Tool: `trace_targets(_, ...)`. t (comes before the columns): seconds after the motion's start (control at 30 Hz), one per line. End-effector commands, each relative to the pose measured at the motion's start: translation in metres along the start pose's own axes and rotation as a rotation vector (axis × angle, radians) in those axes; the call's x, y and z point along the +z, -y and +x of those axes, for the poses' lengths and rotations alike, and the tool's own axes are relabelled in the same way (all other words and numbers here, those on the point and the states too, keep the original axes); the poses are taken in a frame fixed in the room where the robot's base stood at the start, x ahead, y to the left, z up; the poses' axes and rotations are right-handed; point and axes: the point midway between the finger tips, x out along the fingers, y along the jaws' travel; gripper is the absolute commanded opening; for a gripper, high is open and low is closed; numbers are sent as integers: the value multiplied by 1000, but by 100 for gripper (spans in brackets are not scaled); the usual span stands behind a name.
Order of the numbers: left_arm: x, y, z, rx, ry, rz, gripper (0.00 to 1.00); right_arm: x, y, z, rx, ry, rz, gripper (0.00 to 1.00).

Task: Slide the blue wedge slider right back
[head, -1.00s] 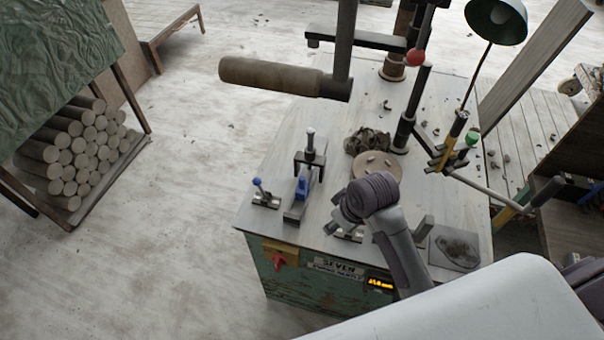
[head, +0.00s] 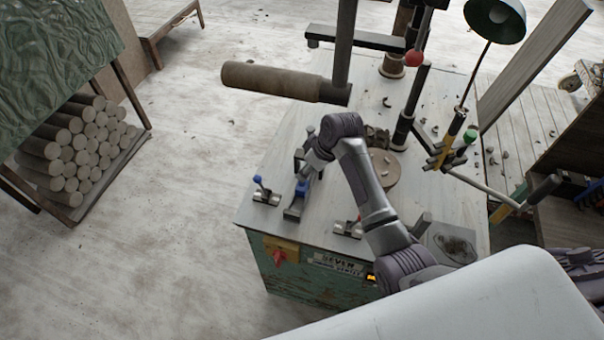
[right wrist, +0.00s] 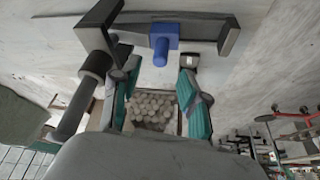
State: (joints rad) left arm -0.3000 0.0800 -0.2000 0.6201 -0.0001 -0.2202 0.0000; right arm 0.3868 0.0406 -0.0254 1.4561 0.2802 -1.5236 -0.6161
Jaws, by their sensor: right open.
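The blue wedge slider (head: 302,187) sits on a dark metal rail fixture (head: 294,212) near the left front of the bench, partly hidden by my arm in the head view. In the right wrist view the blue slider (right wrist: 163,40) shows on its dark rail, with a knob pointing toward my gripper. My right gripper (right wrist: 160,73) is open, with its two teal-padded fingers apart and nothing between them. The slider lies ahead of the fingertips and appears apart from them. In the head view the fingers are mostly hidden by my wrist. My left gripper is not in view.
A lever with a blue knob (head: 258,180) stands left of the rail. A round disc (head: 383,168) and a dark clay lump (head: 377,138) lie to the right. A brown cylinder on an arm (head: 275,80) hangs above the bench (head: 262,212).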

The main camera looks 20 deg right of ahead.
Motion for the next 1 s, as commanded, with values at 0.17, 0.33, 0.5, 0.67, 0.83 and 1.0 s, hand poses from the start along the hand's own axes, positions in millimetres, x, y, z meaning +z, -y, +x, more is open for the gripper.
trace_targets(0.17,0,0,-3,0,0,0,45,0,1,33,-3,1,1,45)
trace_targets(0.33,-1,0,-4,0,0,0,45,0,0,50,0,0,1,45)
trace_targets(0.5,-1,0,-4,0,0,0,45,0,0,55,1,-1,1,45)
trace_targets(0.67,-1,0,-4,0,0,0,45,0,0,55,1,-1,1,45)
trace_targets(0.83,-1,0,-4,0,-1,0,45,0,0,55,1,-1,1,25)
trace_targets(1.0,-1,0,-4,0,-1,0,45,0,0,55,1,-1,1,0)
